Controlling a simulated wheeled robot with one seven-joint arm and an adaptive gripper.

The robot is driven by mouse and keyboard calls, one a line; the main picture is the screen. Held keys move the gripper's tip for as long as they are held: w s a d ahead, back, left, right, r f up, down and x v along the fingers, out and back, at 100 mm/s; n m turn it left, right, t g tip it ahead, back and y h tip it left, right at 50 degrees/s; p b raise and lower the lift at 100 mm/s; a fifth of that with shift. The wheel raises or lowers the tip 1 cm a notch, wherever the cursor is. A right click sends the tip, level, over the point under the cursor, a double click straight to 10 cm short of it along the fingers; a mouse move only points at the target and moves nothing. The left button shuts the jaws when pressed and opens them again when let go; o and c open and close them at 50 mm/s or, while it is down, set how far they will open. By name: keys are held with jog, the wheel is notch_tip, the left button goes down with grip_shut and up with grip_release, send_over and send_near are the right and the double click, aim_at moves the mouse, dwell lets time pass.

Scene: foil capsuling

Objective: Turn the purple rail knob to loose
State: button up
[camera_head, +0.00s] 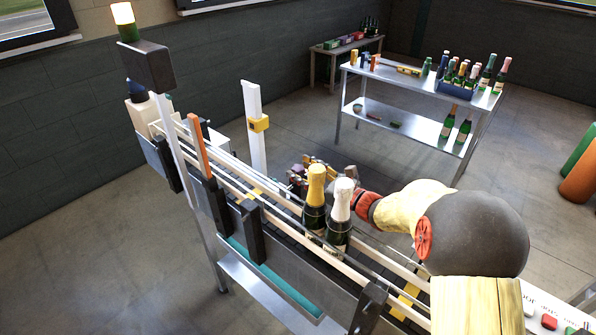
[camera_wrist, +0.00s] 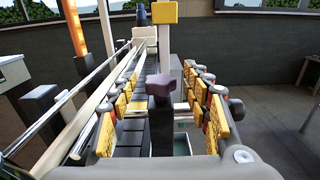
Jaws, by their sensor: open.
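The purple rail knob (camera_wrist: 160,84) is a dark purple, lobed cap on a dark upright post in the middle of the wrist view. My gripper (camera_wrist: 164,75) is open, with its yellow-padded fingers to the left and right of the knob and a visible gap to the right one. I cannot tell whether the left finger touches the post. In the head view my gripper (camera_head: 316,172) reaches over the far side of the conveyor, partly behind two bottles. I cannot make out the knob clearly there.
A gold-topped bottle (camera_head: 315,195) and a white-topped bottle (camera_head: 339,210) stand on the conveyor close to my gripper. Conveyor rails (camera_head: 280,205) run alongside. A white post with a yellow block (camera_head: 258,124) rises beyond. A steel table (camera_head: 425,92) with bottles stands behind, with open floor between.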

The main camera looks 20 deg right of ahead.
jog(key=shift+x, duration=0.9)
jog(key=shift+c, duration=1.3)
jog(key=c, duration=0.9)
